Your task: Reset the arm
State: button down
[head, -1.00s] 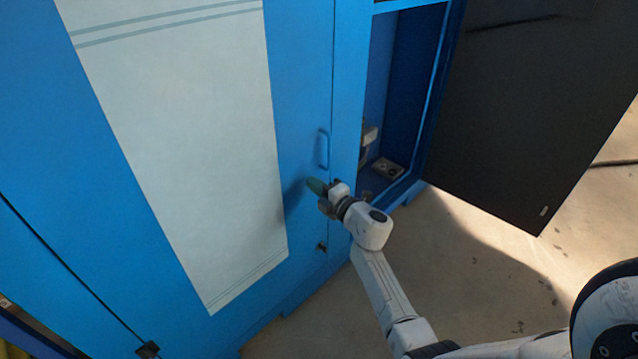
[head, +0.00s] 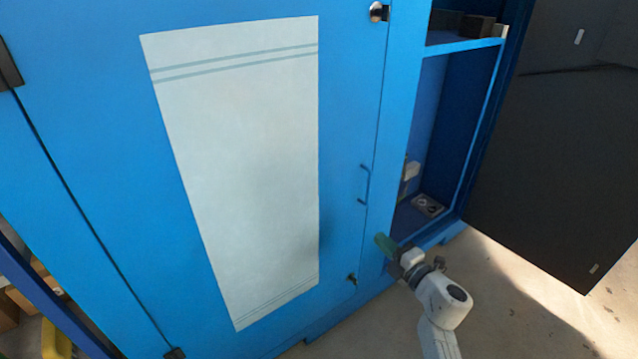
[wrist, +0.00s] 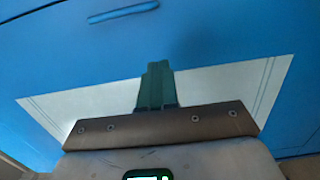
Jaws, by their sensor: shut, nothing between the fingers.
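My gripper (head: 384,243) is in front of the lower right part of the blue cabinet, near the edge of the open compartment. Its green fingers (wrist: 156,84) are together in the wrist view, with nothing between them. The wrist camera faces the blue door (wrist: 215,35), with its white panel (wrist: 215,83) behind the fingers. I cannot tell the exact gap between the fingertips and the door. My white arm reaches up from the bottom of the head view.
A blue handle (head: 364,184) is on the closed door, above and left of my gripper. To the right is an open compartment with a shelf (head: 465,46) and a small grey fixture (head: 428,206). A dark open door (head: 560,150) stands at right. Bare floor (head: 520,320) lies below.

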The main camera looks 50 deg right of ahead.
jog(key=s+a+f+m+g+y, duration=0.2)
jog(key=s+a+m+g, duration=0.35)
jog(key=a, duration=0.45)
jog(key=s+a+f+m+g+y, duration=0.1)
jog(key=s+a+f+m+g, duration=0.35)
jog(key=a, duration=0.45)
jog(key=s+a+f+m+g+y, duration=0.1)
jog(key=s+a+m+g+y, duration=0.1)
jog(key=s+a+m+g, duration=0.55)
notch_tip(320, 180, up, 13)
jog(key=a+n+t+p, duration=0.1)
jog(key=n+p, duration=0.1)
jog(key=p, duration=1)
jog(key=shift+a+f+n, duration=0.2)
jog(key=shift+a+n, duration=0.1)
jog(key=shift+n, duration=0.05)
jog(key=shift+w, duration=0.1)
